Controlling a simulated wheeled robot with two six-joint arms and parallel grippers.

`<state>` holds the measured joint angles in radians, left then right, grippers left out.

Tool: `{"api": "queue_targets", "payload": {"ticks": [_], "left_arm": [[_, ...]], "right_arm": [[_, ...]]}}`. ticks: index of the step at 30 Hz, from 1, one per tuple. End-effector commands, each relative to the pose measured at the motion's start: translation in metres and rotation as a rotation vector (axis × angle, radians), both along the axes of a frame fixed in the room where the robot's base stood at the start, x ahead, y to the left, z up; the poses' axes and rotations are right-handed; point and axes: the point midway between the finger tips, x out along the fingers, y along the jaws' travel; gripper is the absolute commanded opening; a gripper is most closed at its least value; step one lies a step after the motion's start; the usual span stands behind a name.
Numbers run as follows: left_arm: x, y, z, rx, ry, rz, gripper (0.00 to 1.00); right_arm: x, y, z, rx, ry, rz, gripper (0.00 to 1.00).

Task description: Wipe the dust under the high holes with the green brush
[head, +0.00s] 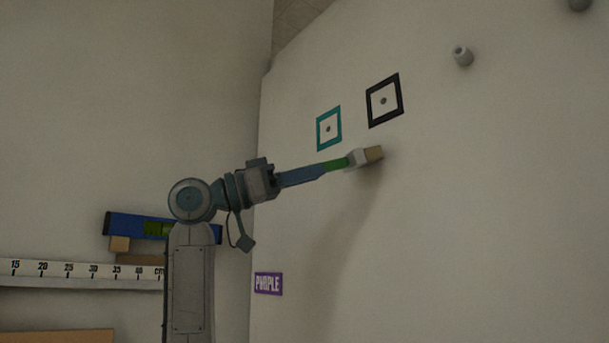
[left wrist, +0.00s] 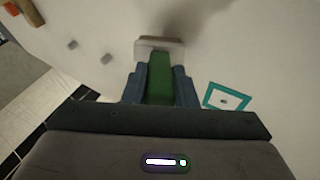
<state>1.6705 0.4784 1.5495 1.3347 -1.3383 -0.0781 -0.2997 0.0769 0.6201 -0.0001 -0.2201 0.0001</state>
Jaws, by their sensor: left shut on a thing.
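My left gripper (head: 318,170) is shut on the green handle of the brush (head: 359,158), which has a pale collar and tan bristles. The brush points at the wall with its bristles just below the black-framed hole (head: 383,101); I cannot tell whether they touch. The teal-framed hole (head: 328,128) is to the left, above the handle. In the left wrist view the brush (left wrist: 160,82) sticks out between the fingers, with the teal frame (left wrist: 224,97) to its right. I cannot make out any dust. My right gripper is in neither view.
A pale peg (head: 462,56) sticks out of the wall at upper right. A blue spirit level (head: 135,225) and a white ruler (head: 80,271) are at left. The wall right of the brush is bare.

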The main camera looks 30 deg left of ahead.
Motion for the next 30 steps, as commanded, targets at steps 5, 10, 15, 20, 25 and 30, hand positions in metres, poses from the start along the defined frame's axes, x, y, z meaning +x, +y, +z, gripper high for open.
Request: {"api": "queue_targets", "payload": {"ticks": [5,10,15,20,25,30], "left_arm": [[0.0,0.0,0.0,0.0,0.0,0.0,0.03],[-0.002,-0.006,0.0,0.002,-0.002,0.0,0.03],[-0.008,-0.02,0.0,0.002,-0.002,-0.001,0.03],[-0.013,-0.033,0.0,0.001,-0.001,-0.002,0.03],[-0.014,-0.038,0.001,0.0,0.0,0.0,0.03],[-0.012,-0.034,0.0,0.0,0.0,0.001,0.03]], "right_arm": [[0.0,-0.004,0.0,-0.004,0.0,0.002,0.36],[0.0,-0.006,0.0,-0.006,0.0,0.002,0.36],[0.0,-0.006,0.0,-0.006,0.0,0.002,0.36],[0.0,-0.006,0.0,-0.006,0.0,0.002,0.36],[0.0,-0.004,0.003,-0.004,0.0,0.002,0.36],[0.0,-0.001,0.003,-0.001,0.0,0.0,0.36]]}}
